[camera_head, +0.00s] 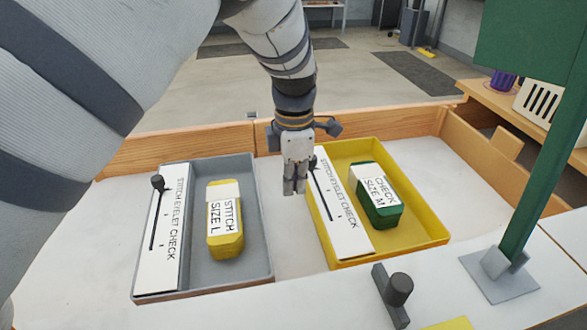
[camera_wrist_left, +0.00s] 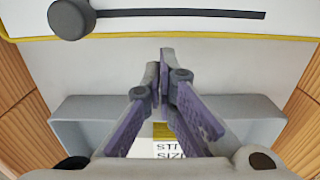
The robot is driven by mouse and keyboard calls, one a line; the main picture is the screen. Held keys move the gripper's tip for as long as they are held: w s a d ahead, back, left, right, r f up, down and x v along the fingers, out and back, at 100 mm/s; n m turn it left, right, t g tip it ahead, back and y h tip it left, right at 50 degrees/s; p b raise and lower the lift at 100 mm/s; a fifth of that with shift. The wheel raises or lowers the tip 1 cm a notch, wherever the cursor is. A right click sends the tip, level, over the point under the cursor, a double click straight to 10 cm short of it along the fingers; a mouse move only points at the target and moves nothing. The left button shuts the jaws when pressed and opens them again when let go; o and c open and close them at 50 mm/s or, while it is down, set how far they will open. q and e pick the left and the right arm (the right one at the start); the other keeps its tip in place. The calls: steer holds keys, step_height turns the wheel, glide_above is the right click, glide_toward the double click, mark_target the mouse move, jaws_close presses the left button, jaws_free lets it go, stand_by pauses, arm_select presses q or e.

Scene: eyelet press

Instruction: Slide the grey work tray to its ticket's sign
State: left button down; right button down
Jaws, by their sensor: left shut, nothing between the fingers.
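The grey work tray (camera_head: 262,258) lies at the left of the white bench. Along its left side is a white strip (camera_head: 168,265) reading STITCH EYELET CHECK, with a dark slot and a dark knob (camera_head: 157,183) at the slot's far end, by STITCH. A yellow box (camera_head: 225,245) labelled STITCH SIZE L sits in the tray. My left gripper (camera_head: 294,190) points down between the two trays, shut and empty, close to the yellow tray's left edge. In the left wrist view, its shut fingers (camera_wrist_left: 164,65) partly hide the grey tray (camera_wrist_left: 80,110) and the box label. My right gripper is out of view.
A yellow tray (camera_head: 425,247) at right holds a similar strip with a knob (camera_wrist_left: 70,18) and a green box (camera_head: 380,212) labelled CHECK SIZE M. A dark knob on a bar (camera_head: 398,290) and a green post (camera_head: 540,160) stand at front right. Wooden walls (camera_head: 400,125) edge the back.

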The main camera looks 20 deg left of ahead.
mark_target(275, 213)
arm_select(q)
step_height(275, 213, down, 4)
steer(key=shift+f, duration=0.15)
steer(key=s+a, duration=0.1)
steer(key=a, duration=0.1)
steer(key=shift+s+a+p, duration=0.35)
steer(key=shift+s+a+f, duration=0.15)
steer(key=shift+s+a, duration=0.1)
steer(key=shift+a, duration=0.05)
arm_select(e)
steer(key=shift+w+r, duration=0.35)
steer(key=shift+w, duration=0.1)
